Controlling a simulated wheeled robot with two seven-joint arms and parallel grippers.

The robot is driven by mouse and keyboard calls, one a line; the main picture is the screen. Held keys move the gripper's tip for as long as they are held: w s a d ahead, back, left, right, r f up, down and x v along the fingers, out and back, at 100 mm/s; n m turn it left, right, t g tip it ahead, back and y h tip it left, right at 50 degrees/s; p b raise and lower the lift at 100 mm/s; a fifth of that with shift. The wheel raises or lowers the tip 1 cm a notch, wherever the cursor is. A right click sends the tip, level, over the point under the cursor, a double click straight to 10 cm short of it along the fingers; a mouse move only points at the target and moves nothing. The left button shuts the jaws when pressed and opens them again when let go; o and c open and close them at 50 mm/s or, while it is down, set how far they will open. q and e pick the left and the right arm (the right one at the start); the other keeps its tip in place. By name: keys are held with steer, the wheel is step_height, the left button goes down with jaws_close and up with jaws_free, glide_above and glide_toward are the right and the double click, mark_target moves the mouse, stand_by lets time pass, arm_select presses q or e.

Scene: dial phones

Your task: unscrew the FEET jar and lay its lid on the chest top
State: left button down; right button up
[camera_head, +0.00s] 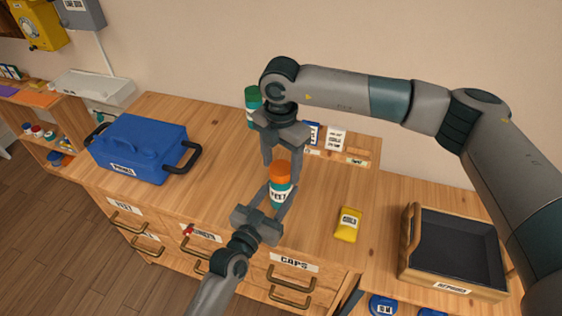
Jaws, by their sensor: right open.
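The FEET jar (278,194) has a teal body, a white label and an orange lid (279,173). It stands upright on the wooden chest top (215,165), with the lid on it. My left gripper (281,190) reaches in from the front, its fingers on both sides of the jar's body; it looks shut on it. My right gripper (282,163) points down from above, open, with its fingertips close to the lid. Whether they touch the lid I cannot tell.
A blue case (140,140) sits on the left of the chest. A green-lidded jar (251,97) stands behind my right gripper. A yellow item (348,225) lies to the right, near a dark tray (455,245). The chest top between case and jar is clear.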

steer(key=c, duration=1.1)
